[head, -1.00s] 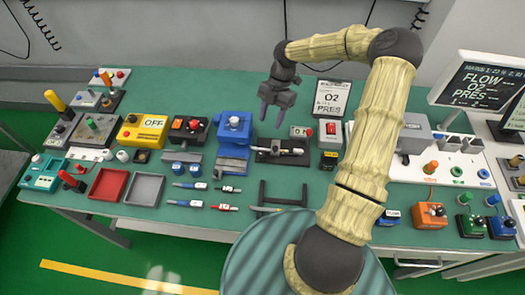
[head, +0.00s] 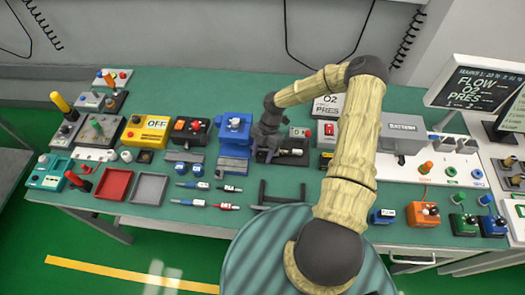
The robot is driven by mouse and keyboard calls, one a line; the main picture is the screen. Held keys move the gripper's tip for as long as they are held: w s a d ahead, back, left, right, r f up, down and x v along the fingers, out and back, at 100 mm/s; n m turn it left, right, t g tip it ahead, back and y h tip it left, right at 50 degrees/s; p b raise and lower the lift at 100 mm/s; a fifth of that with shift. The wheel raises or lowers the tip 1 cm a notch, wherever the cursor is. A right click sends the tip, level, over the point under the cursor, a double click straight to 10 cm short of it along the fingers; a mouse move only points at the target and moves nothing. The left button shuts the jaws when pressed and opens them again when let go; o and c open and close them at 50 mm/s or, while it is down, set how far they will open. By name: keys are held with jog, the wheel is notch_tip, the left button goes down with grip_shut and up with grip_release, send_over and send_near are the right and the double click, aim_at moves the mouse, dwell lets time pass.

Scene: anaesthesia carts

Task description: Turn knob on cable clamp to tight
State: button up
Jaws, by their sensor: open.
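A low black fixture (head: 295,158) with a pale rod-like piece lies in the middle of the bench; it looks like the cable clamp, but its knob is too small to make out. My gripper (head: 263,153) points down at the left part of this fixture, just right of the blue block device. Its jaws are open, and they hide the fixture's left end. I cannot tell whether the fingers touch it or stand around a part of it.
The blue block device (head: 235,127) stands close on the left of my gripper. A red-switch box (head: 328,132) and a grey battery box (head: 403,135) stand to the right. Several pens lie in front, beside a dark frame (head: 283,192). Red (head: 114,184) and grey (head: 149,188) trays sit left.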

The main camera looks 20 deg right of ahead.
jog(key=c, duration=1)
jog(key=shift+m+t+b, duration=0.3)
jog(key=shift+m+b, duration=0.1)
jog(key=shift+m, duration=0.4)
jog(key=o, duration=1)
jog(key=shift+n, duration=0.3)
